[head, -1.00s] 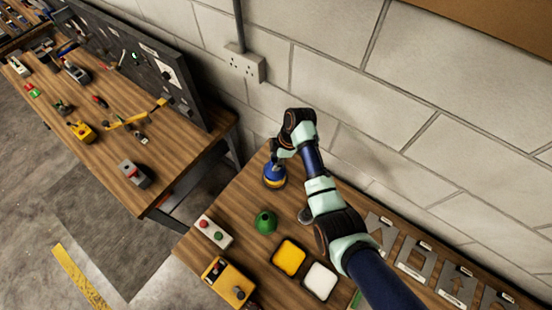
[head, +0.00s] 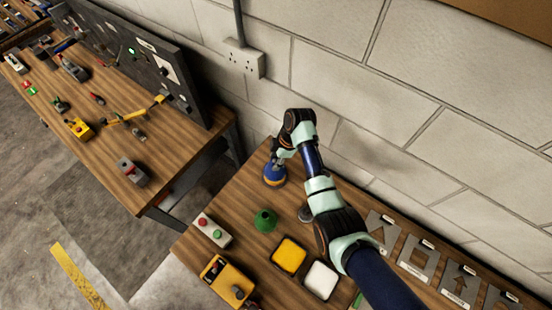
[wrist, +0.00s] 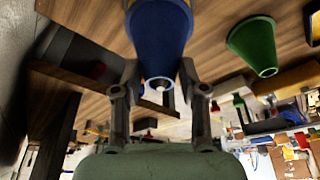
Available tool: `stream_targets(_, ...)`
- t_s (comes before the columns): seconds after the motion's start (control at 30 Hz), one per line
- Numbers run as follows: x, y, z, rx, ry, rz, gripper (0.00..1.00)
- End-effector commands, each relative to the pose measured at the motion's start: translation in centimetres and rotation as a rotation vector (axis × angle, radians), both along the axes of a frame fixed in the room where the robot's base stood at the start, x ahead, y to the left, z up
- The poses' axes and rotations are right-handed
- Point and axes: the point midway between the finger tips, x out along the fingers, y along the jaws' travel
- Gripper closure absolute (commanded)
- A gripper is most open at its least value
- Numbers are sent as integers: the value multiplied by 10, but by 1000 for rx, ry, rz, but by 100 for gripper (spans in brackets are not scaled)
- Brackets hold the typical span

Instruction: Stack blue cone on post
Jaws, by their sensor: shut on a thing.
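The blue cone (head: 274,171) stands about upright near the wall side of the nearer bench, narrow end up. A yellow band shows under its lower edge in the head view; I cannot tell whether it is part of the cone or a separate piece. My gripper (head: 283,156) is above the cone and shut on its narrow upper part. In the wrist view the blue cone (wrist: 160,38) sits between the two fingers (wrist: 159,92), with a small pale tip at its narrow end. I cannot clearly make out the post.
A green cone (head: 265,220) stands in front of the blue one and also shows in the wrist view (wrist: 256,46). Yellow (head: 288,256) and white (head: 320,281) trays, a button box (head: 213,230) and a yellow device (head: 229,281) lie nearby. The wall is close behind.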

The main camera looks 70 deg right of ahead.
Motion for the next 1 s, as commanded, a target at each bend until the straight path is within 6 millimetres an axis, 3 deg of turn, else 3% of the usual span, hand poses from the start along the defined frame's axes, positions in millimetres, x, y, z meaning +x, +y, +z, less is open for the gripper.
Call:
stream_targets(0.53,0,0,-27,1,0,0,85)
stream_targets(0.57,0,0,-24,0,0,0,54)
stream_targets(0.7,0,0,-24,1,0,0,31)
stream_targets(0.93,0,0,-24,0,0,0,28)
stream_targets(1.0,0,0,-24,0,0,0,38)
